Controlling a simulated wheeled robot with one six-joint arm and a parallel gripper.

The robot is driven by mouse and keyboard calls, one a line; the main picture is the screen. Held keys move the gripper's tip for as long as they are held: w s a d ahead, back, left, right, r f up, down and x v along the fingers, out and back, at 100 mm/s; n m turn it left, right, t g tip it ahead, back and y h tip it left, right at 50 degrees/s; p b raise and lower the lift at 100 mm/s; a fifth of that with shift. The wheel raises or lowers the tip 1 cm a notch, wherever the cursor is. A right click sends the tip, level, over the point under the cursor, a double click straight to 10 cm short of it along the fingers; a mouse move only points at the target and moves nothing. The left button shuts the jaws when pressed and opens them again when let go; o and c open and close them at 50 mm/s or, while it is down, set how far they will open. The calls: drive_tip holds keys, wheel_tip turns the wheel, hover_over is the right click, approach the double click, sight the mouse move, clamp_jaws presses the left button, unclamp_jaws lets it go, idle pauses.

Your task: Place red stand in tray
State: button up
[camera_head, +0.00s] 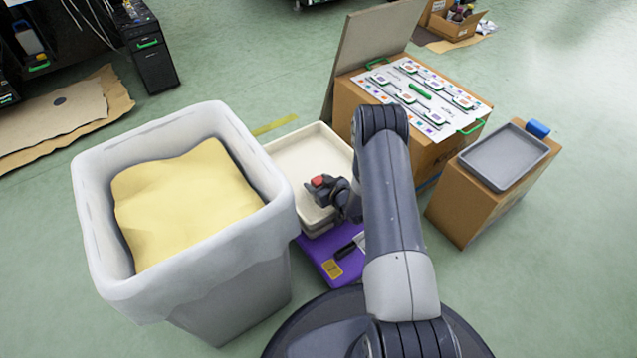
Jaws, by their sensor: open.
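A small red block-like piece (318,181), which may be the red stand, shows right at the tips of my gripper (324,190). My gripper is open and hangs over the front part of a cream tray (290,150) in the middle. I cannot tell whether the red piece lies between the fingers, rests below them or belongs to the gripper. A grey tray (500,160) lies on top of a cardboard box at the right and looks empty. My arm hides part of the cream tray's right side.
A purple case (318,262) lies in front of the cream tray. A cardboard box with a printed sheet (425,95) stands behind my arm. A blue item (537,129) sits at the grey tray's corner.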

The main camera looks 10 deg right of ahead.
drive_tip(key=shift+s+d+r, duration=0.1)
drive_tip(key=shift+s+r, duration=0.1)
drive_tip(key=shift+r, duration=0.15)
drive_tip(key=p+v, duration=0.5)
drive_tip(key=v, duration=0.5)
drive_tip(key=shift+s+d, duration=0.2)
drive_tip(key=shift+s, duration=0.1)
drive_tip(key=shift+s+d+r, duration=0.1)
drive_tip(key=shift+s+r, duration=0.05)
drive_tip(key=shift+s, duration=0.25)
